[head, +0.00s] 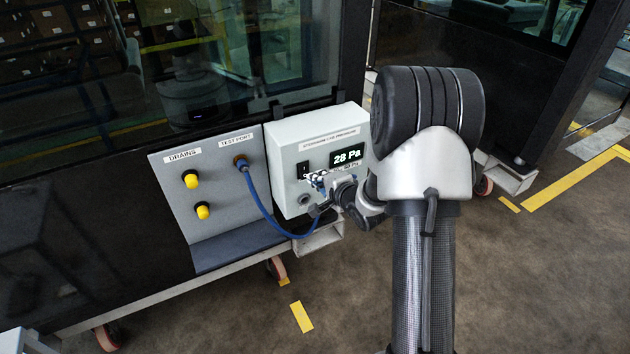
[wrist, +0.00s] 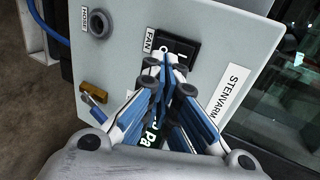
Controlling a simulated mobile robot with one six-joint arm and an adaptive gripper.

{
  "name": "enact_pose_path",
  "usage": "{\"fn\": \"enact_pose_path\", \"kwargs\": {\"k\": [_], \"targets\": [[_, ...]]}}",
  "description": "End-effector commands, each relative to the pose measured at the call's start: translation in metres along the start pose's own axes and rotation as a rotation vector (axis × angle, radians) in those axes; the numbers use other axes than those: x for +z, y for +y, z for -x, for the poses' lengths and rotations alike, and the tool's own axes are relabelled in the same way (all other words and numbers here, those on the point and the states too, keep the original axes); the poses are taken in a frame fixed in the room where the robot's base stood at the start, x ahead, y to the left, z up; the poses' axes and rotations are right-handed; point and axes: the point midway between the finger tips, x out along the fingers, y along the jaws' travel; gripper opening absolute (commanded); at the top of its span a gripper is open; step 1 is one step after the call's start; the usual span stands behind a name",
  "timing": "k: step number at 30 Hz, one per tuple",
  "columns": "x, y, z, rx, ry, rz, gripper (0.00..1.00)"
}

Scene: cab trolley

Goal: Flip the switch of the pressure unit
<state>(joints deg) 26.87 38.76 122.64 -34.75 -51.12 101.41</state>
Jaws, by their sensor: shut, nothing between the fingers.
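The pressure unit (head: 285,150) is a pale grey box on the dark trolley, its display reading 28 Pa. Its black rocker switch (wrist: 188,47) is beside the FAN label in the wrist view. In the head view the switch (head: 303,169) shows left of the display. My gripper (wrist: 170,72) is shut and empty, with its fingertips at the lower edge of the switch. I cannot tell whether they touch it. The fingers hide part of the switch and most of the display. In the head view my gripper (head: 317,179) is in front of the box.
A grey panel (head: 228,210) left of the box carries two yellow drain knobs (head: 191,180) and the test port (head: 241,163). A blue hose (head: 262,208) runs from the port and hangs below the box. A round fitting (wrist: 98,23) sits on the box. Open floor lies right.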

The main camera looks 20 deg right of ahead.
Motion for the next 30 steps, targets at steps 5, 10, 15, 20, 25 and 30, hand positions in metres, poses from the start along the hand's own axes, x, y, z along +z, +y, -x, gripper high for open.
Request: {"fn": "enact_pose_path", "kwargs": {"k": [5,10,15,20,25,30], "targets": [[0.001,0.001,-0.018,0.000,-0.001,0.001,0.00],[0.000,0.000,-0.021,-0.001,0.000,0.001,0.00],[0.000,-0.001,-0.021,0.000,0.000,0.000,0.00],[0.001,0.001,-0.026,0.002,-0.001,0.000,0.00],[0.000,0.003,-0.030,0.000,0.000,0.001,0.00],[0.000,0.002,-0.029,-0.001,0.000,0.001,0.00]]}}
